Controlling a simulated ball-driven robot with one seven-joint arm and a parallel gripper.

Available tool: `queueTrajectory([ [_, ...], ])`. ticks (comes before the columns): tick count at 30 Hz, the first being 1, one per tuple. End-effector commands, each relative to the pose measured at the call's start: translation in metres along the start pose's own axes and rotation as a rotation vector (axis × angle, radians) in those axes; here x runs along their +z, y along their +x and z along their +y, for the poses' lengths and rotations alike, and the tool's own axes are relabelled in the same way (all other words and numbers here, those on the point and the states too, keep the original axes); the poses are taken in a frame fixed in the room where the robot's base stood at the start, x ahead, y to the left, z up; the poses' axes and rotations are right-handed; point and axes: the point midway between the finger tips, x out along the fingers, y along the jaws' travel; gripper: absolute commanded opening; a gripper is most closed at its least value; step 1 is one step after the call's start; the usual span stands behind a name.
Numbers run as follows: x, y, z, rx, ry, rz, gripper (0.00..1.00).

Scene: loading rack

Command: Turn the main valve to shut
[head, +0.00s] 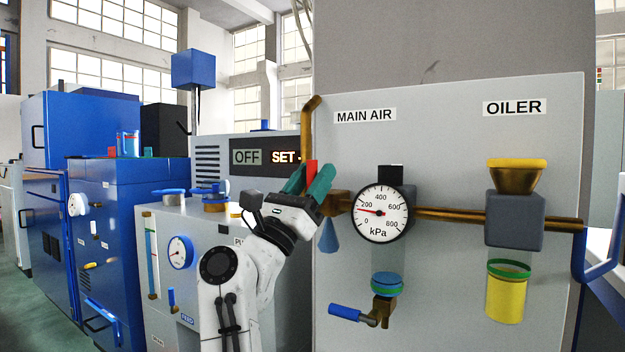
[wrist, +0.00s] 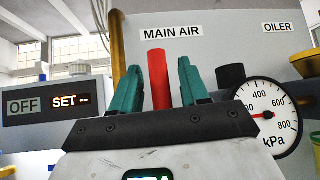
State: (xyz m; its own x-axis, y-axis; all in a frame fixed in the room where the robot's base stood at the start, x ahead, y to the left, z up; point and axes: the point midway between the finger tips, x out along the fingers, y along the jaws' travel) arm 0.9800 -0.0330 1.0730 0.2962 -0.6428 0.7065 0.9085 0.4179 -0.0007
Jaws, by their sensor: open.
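The red handle of the main valve (head: 312,170) stands upright on the brass pipe (head: 306,130) under the MAIN AIR label (head: 365,115). My gripper (head: 310,178) is open, with its green fingers on either side of the red handle. In the wrist view the red handle (wrist: 158,75) rises between the two fingers (wrist: 158,88), with a gap on each side. The valve body and the foot of the handle are mostly hidden by my gripper. How deep the handle sits between the fingers I cannot tell.
A pressure gauge (head: 382,213) sits close to the right, its needle near 200 kPa. A blue drop-shaped piece (head: 328,237) hangs below the valve. A blue-handled drain valve (head: 345,312) and the oiler (head: 515,220) are on the same panel. A grey cabinet with an OFF display (head: 247,157) stands left.

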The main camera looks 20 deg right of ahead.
Motion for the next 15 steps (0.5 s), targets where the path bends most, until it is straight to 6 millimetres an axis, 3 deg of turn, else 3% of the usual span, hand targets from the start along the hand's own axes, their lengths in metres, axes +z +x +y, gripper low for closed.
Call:
queueTrajectory([
  [7,0.001,-0.018,0.001,0.003,0.001,-0.001,0.45],
  [15,0.001,-0.070,0.001,0.004,-0.001,-0.001,0.45],
])
